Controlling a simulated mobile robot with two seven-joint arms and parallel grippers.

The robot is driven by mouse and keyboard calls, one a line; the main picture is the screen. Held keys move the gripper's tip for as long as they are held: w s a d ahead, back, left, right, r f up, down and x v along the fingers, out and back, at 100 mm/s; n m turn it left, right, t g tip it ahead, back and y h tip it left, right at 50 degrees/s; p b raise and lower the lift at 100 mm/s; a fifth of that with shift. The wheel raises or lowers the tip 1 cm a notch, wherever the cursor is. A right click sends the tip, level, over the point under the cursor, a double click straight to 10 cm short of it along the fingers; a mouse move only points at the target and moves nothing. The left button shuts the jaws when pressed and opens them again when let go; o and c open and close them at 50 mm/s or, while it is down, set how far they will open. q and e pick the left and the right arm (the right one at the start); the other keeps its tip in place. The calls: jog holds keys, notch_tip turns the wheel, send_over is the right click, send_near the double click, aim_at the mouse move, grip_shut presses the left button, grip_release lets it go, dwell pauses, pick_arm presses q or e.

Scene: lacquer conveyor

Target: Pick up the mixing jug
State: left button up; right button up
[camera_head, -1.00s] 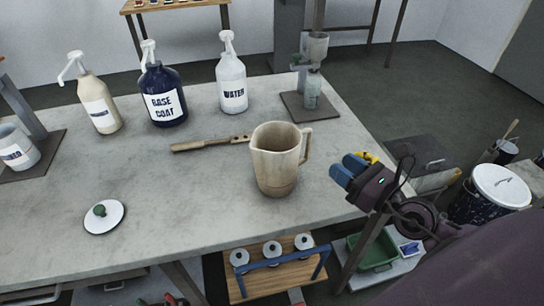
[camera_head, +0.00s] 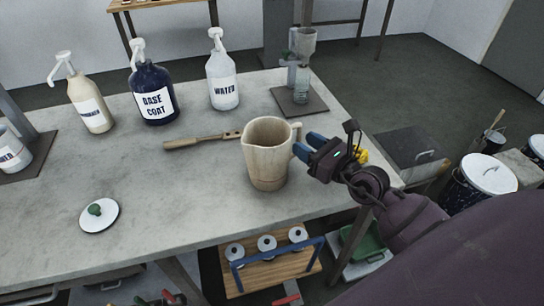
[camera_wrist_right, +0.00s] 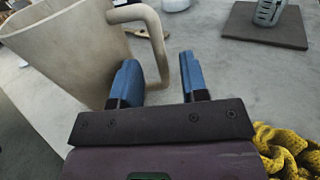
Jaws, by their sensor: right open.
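The mixing jug (camera_head: 267,160) is a beige pitcher standing upright on the grey table, with its handle on the right side. My right gripper (camera_head: 304,147) is at the jug's handle side, its blue fingers pointing at the handle. In the right wrist view, the jug (camera_wrist_right: 75,50) fills the upper left, and its handle (camera_wrist_right: 158,40) hangs down ahead of my right gripper (camera_wrist_right: 165,85). The fingers are apart, with the handle's lower end near the left finger; I cannot tell whether they touch. My left gripper is not in view.
A wooden stick (camera_head: 202,140) lies behind and left of the jug. Pump bottles (camera_head: 154,95) stand along the back, one labelled WATER (camera_head: 223,82). A viscosity-cup stand (camera_head: 300,100) is at the back right corner. A white lid (camera_head: 99,216) lies at the front left.

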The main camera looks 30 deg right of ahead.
jog(key=shift+x, duration=1.5)
jog(key=shift+d, duration=0.1)
grip_shut()
